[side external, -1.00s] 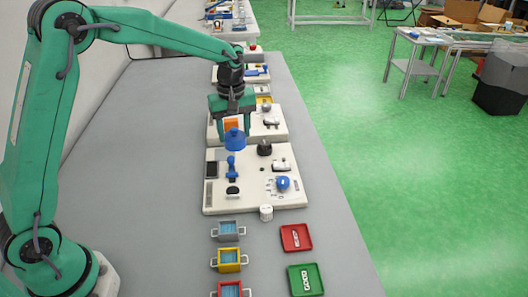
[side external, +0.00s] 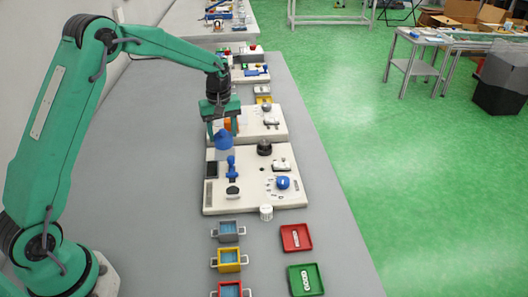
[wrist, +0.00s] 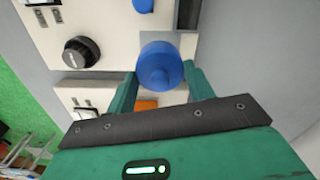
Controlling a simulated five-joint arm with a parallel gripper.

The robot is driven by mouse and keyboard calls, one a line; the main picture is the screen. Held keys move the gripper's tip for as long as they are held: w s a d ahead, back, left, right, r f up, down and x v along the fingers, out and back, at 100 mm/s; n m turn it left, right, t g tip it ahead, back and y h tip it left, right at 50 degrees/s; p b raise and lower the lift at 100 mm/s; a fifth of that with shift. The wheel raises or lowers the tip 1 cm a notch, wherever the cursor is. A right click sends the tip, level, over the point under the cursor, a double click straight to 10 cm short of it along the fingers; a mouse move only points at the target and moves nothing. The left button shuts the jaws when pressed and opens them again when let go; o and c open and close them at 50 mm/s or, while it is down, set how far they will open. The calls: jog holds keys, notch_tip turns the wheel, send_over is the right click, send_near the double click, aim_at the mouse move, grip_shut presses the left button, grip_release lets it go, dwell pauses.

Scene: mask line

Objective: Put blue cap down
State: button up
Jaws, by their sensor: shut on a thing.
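The blue cap (side external: 223,139) is held between the fingers of my gripper (side external: 223,133), above the gap between the near white board (side external: 245,200) and the farther white board (side external: 262,134). In the wrist view the cap (wrist: 160,65) shows as a round blue dome between the two green fingers of my gripper (wrist: 160,76), which are shut on it. A pale greyish-blue patch lies just below the cap in the side view; I cannot tell whether it is a shadow.
The near board carries a black knob (side external: 264,147), a blue upright part (side external: 231,168) and a blue button (side external: 283,182). An orange block (wrist: 147,104) lies near the fingers. Grey, yellow and red bins and red and green trays stand in front. The table's left side is clear.

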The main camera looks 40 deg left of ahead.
aim_at(223, 133)
jog(key=shift+f, duration=1.85)
jog(key=shift+f, duration=0.1)
jog(key=o, duration=0.9)
jog(key=shift+o, duration=0.2)
notch_tip(223, 133, up, 12)
